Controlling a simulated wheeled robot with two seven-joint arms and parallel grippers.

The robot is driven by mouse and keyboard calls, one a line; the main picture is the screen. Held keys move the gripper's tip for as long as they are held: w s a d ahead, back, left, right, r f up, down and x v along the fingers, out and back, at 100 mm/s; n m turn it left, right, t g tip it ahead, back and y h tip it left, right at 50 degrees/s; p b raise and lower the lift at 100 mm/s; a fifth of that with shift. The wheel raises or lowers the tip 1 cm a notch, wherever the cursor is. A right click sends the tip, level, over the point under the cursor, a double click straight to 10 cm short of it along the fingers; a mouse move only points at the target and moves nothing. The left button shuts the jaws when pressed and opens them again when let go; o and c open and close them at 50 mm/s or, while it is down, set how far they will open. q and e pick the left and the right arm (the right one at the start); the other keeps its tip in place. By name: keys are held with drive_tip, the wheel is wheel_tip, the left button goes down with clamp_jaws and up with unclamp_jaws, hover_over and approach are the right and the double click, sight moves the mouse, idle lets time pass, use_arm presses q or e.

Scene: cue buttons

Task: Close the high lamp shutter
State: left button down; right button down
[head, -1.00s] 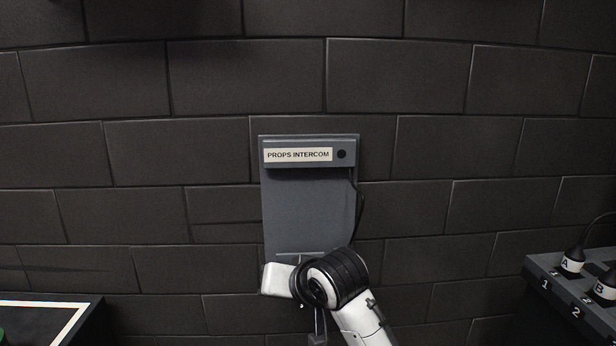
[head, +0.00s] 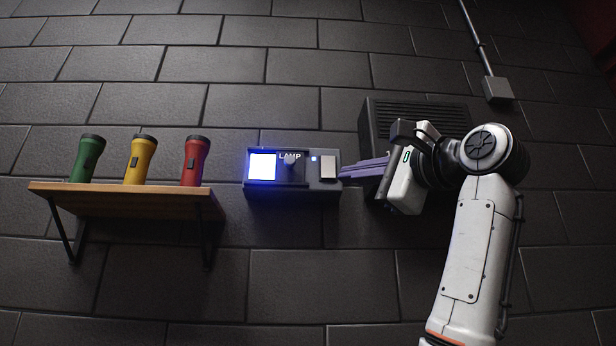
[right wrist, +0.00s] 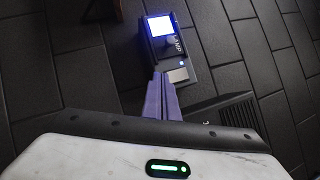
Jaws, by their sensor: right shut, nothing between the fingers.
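The lamp box (head: 322,196), labelled LAMP, is mounted on the dark brick wall in the middle of the head view. Its left window (head: 262,166) glows blue-white and is uncovered. A dark sliding shutter with a small knob (head: 291,161) sits just right of the window. The box also shows at the top of the right wrist view (right wrist: 166,38). My right gripper (head: 344,172) has its purple fingers together, empty, with the tips at or close to the box's right end. Whether they touch it I cannot tell. My left gripper is not in view.
A dark slatted vent box (head: 376,112) is behind my right gripper. The wall between shelf and lamp box is clear.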

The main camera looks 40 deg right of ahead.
drive_tip(key=s+r, duration=0.1)
drive_tip(key=p, duration=0.5)
approach(308, 163)
drive_tip(key=w, duration=0.1)
drive_tip(key=f, duration=0.1)
drive_tip(key=w, duration=0.1)
drive_tip(key=shift+w+a+f, duration=0.3)
drive_tip(key=shift+w+f, duration=0.05)
drive_tip(key=shift+w, duration=0.05)
drive_tip(key=w+a, duration=0.1)
drive_tip(key=w+a+r+p, duration=0.1)
drive_tip(key=shift+a+r, duration=0.15)
drive_tip(key=shift+a, duration=0.2)
